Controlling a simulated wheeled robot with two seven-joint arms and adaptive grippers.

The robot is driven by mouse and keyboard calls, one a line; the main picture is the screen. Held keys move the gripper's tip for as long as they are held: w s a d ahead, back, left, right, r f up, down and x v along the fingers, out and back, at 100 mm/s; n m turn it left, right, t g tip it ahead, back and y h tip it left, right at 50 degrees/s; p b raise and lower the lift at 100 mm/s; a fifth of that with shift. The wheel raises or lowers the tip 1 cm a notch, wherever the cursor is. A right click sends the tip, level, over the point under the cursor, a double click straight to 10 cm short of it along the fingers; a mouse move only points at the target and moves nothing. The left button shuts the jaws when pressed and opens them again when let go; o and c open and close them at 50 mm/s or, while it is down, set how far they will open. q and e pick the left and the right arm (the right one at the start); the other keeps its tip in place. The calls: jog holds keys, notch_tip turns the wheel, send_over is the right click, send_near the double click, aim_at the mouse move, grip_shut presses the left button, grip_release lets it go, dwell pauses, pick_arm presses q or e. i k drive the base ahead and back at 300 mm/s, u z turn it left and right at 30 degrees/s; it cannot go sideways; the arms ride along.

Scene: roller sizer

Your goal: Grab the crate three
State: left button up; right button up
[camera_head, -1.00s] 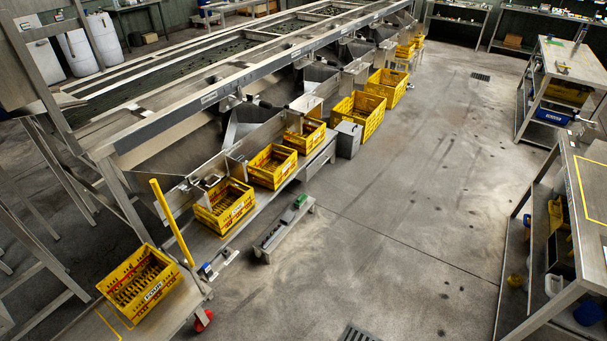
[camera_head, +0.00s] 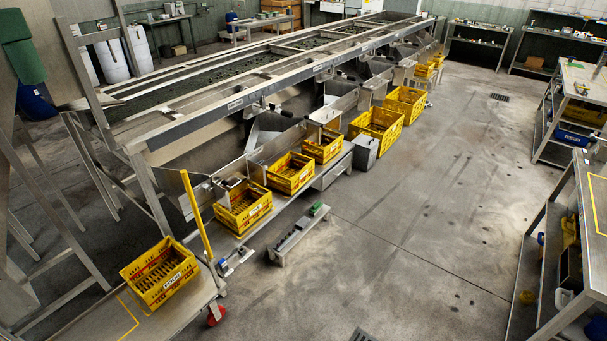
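Several yellow crates stand in a row along the roller sizer (camera_head: 200,113). The nearest crate (camera_head: 160,272) sits on a low metal cart or platform (camera_head: 95,322) at the lower left, beside a yellow upright post (camera_head: 196,215). Behind it, crates stand on a low shelf under the outlets: one (camera_head: 243,206), a second (camera_head: 290,173) and a third (camera_head: 322,146). Larger crates (camera_head: 377,128) (camera_head: 405,104) stand farther back on the floor side. No number three is readable on any crate. Neither of my grippers shows in the view.
A grey box (camera_head: 364,152) and a small low stand (camera_head: 298,238) are beside the crate row. Metal workbenches (camera_head: 570,235) line the right side, with shelves (camera_head: 477,42) at the back. The concrete floor (camera_head: 420,215) between is open. A red caster (camera_head: 216,315) sticks out at the cart's corner.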

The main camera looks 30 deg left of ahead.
aim_at(305, 172)
jog(key=i, duration=1.55)
jog(key=u, duration=0.85)
jog(key=i, duration=0.9)
jog(key=u, duration=1)
